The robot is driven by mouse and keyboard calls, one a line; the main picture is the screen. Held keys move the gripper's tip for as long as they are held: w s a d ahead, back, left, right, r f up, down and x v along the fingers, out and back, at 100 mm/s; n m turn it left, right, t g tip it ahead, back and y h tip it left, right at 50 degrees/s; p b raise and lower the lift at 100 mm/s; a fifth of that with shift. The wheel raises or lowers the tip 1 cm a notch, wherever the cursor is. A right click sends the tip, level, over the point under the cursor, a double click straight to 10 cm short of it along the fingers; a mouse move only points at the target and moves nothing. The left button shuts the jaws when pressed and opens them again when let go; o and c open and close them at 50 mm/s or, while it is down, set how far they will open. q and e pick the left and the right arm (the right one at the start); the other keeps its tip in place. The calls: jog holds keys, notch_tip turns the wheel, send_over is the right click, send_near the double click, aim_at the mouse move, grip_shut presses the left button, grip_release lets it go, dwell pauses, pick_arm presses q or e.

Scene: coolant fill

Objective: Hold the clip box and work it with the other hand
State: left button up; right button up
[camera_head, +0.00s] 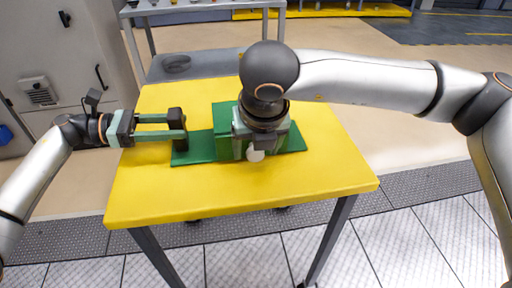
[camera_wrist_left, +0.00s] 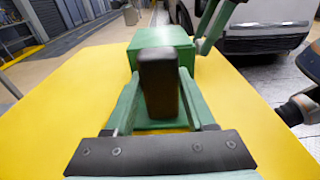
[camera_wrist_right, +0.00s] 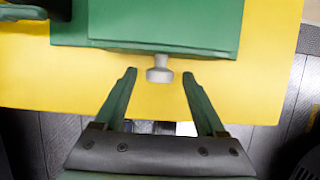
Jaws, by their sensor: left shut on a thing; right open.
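The clip box (camera_head: 224,140) is a green box on a flat green base plate (camera_head: 195,148), on the yellow table. A dark upright handle (camera_head: 176,118) stands at the plate's left end. My left gripper (camera_head: 180,134) is shut on this handle, which also shows between its fingers in the left wrist view (camera_wrist_left: 158,82). A pale grey knob (camera_head: 255,155) sticks out of the box's front side. My right gripper (camera_wrist_right: 159,76) is open, with its fingertips on either side of the knob (camera_wrist_right: 160,70) and apart from it. My right arm hides much of the box in the head view.
The yellow table (camera_head: 310,180) is clear around the box and plate. A grey shelf cart (camera_head: 215,62) stands behind it, and a grey cabinet (camera_head: 60,60) stands at the back left.

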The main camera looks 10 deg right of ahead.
jog(key=shift+w+f, duration=0.1)
jog(key=shift+f, duration=0.15)
grip_shut()
dwell(0.5)
dwell(0.9)
